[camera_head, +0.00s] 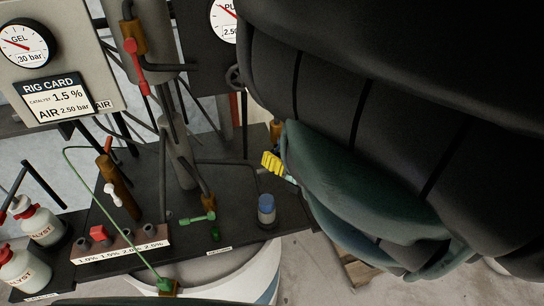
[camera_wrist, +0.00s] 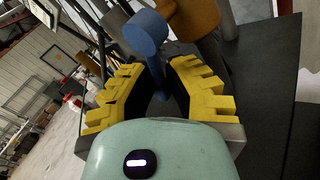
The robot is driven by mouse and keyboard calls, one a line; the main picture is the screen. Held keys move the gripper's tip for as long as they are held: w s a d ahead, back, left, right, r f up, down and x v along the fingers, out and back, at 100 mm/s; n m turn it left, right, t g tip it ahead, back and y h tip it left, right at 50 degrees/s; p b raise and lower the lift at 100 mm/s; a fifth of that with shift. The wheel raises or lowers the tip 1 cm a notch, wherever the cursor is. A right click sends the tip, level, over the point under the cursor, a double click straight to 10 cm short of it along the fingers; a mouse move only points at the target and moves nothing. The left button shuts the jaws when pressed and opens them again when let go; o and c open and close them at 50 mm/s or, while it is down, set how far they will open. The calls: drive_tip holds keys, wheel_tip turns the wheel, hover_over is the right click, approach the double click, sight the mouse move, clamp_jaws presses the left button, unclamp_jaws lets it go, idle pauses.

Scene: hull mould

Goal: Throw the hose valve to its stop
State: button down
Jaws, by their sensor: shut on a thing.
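My gripper (camera_wrist: 156,72) has yellow stepped fingers, closed on a blue valve lever (camera_wrist: 155,66) that runs between them in the wrist view. The lever joins a round blue hub (camera_wrist: 146,30) in front of a brass-coloured valve body (camera_wrist: 193,18). In the head view my gripper's yellow fingertips (camera_head: 271,162) show just below a small brass fitting (camera_head: 276,129) at the back edge of the dark bench. My arm hides the blue lever there. The lever's stop cannot be made out.
The dark bench (camera_head: 238,178) carries a blue-capped cylinder (camera_head: 266,209), a green-handled valve (camera_head: 198,217) and a labelled block (camera_head: 122,246). A red-handled valve (camera_head: 136,62) stands near the rig card (camera_head: 53,98). Catalyst bottles (camera_head: 42,224) stand at left. My dark arm fills the right.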

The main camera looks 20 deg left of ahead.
drive_tip(key=shift+w+d+f+n+h+p, duration=0.1)
drive_tip(key=shift+w+d+n+h+p, duration=0.2)
drive_tip(key=shift+n+h+p, duration=0.5)
drive_tip(key=shift+w+d+f+n+h+p, duration=0.15)
drive_tip(key=shift+d+n+h+p, duration=0.35)
drive_tip(key=shift+p, duration=0.5)
drive_tip(key=shift+w+d+f+n+h+p, duration=0.1)
drive_tip(key=shift+w+d+n+h+p, duration=0.15)
drive_tip(key=shift+n+h+p, duration=0.55)
drive_tip(key=c, duration=1)
unclamp_jaws()
drive_tip(key=shift+o, duration=0.2)
drive_tip(key=shift+d, duration=0.1)
drive_tip(key=v, duration=1.1)
drive_tip(key=shift+d, duration=0.4)
